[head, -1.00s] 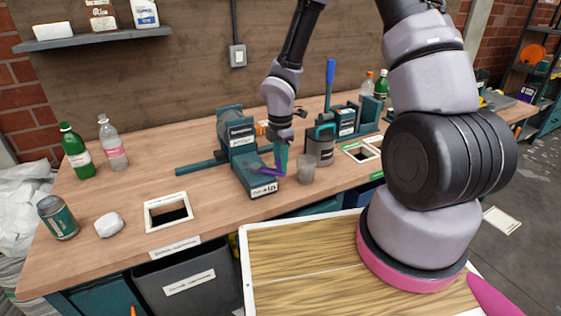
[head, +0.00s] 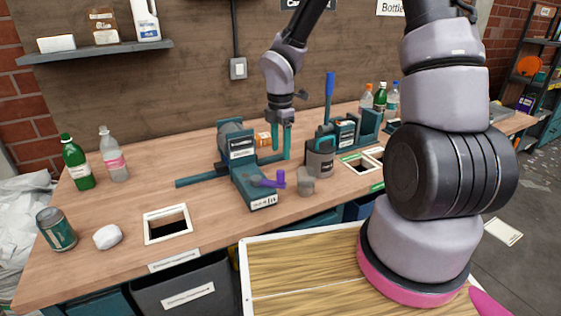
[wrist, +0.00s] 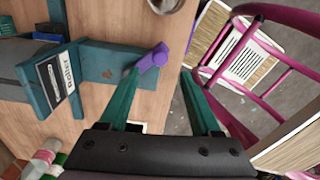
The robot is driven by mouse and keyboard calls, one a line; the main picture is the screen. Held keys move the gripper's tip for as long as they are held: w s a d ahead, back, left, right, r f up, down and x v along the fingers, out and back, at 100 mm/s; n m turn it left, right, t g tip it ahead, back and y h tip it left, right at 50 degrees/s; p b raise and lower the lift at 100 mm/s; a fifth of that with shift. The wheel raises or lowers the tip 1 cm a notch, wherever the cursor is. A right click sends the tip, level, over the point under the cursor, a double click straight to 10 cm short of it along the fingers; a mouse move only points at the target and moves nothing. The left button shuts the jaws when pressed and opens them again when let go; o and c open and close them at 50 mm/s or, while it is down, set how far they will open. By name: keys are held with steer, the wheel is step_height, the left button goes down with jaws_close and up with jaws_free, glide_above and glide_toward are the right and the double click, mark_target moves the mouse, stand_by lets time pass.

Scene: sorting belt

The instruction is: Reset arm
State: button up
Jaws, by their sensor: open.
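My gripper (head: 279,142) is open and empty above the workbench, between the teal machine and the grey can holder. Its two teal fingers point down in the head view. In the wrist view, my gripper (wrist: 165,95) has its fingers spread wide, with nothing between them. The teal machine (head: 243,170) stands on the bench, with a purple piece (head: 268,181) at its front. The purple piece (wrist: 154,57) shows near the left fingertip in the wrist view; I cannot tell whether they touch.
A framed hole (head: 150,236), a white lump (head: 107,236), a can (head: 56,229) and two bottles (head: 77,164) are at left. Open bench lies between the bottles and the machine.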

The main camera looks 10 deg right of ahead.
steer(key=shift+r, duration=0.85)
